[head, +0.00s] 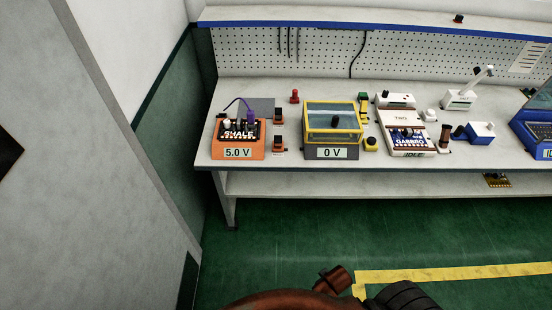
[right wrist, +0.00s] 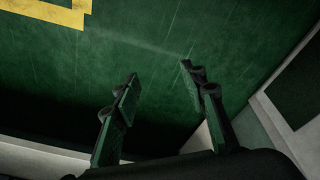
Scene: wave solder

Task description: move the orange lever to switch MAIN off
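On the workbench (head: 340,158) in the head view, an orange unit (head: 238,153) reads 5.0 V and carries a dark SHALE board with a purple plug and lead. Just right of it are two small orange-and-black parts, one farther back (head: 278,115) and one nearer (head: 279,144). They look like switches, but I cannot read a MAIN label or tell a lever's position. My right gripper (right wrist: 160,88) shows in the right wrist view, its two fingers apart and empty above the green floor, away from the bench. My left gripper is not in view.
A yellow-framed box (head: 332,134) reads 0 V. Right of it are a white unit with a GABBRO board (head: 407,140), a blue box (head: 480,132) and a blue device (head: 533,135). A grey wall (head: 110,150) stands close at left. The green floor (head: 285,230) before the bench is clear.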

